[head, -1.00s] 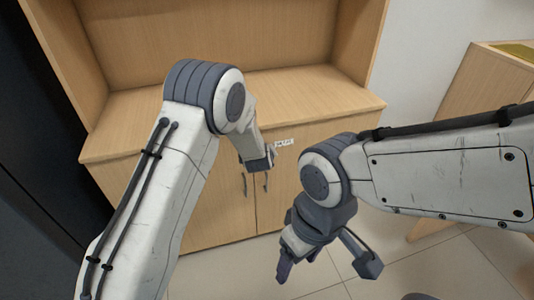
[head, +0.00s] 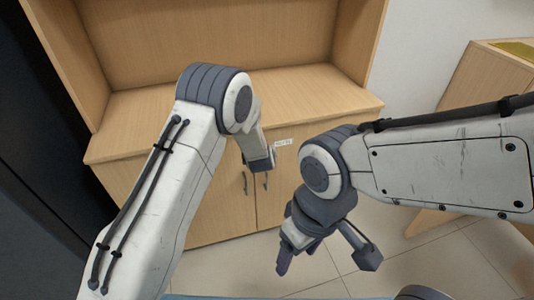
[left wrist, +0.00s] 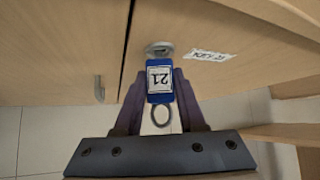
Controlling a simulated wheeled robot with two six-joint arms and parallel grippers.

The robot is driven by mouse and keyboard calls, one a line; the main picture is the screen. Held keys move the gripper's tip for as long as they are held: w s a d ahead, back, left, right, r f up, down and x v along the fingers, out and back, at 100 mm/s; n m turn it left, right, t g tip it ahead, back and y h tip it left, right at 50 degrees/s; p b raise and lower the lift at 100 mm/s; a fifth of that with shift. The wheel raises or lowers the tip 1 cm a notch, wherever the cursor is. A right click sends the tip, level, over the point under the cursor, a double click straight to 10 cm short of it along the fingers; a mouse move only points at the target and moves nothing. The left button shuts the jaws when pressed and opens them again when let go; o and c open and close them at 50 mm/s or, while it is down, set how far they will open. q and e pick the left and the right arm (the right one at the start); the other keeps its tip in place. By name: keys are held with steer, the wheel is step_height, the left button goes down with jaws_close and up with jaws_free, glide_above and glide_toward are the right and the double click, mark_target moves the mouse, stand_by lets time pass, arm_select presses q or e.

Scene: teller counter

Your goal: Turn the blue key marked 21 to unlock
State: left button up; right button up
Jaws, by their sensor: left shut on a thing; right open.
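The blue key marked 21 (left wrist: 160,80) is in the left wrist view, its number upside down there. It stands at the round metal lock (left wrist: 160,48) on the cabinet door, with a metal ring (left wrist: 161,116) behind it. My left gripper (left wrist: 164,92) is shut on the key, one finger on each side of it. In the head view my left gripper (head: 262,160) is at the cabinet front and hides the key and lock. My right gripper (head: 325,260) is open and empty, low in front of the cabinet's right side.
A small white label (head: 283,142) is beside my left gripper. A second wooden cabinet (head: 470,95) stands at the right. Tiled floor (head: 400,272) is open below my right arm.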

arm_select(q)
steer(key=shift+a+y+p, duration=0.1)
steer(key=shift+y+p, duration=0.2)
steer(key=shift+p, duration=1.8)
steer(key=shift+f, duration=0.1)
steer(key=o, duration=1.1)
steer(key=shift+p+v, duration=0.85)
steer(key=shift+v, duration=0.1)
steer(key=shift+p+v, duration=3.1)
steer(key=shift+v, duration=0.55)
steer(key=shift+w+r, duration=0.15)
steer(key=shift+r, duration=0.1)
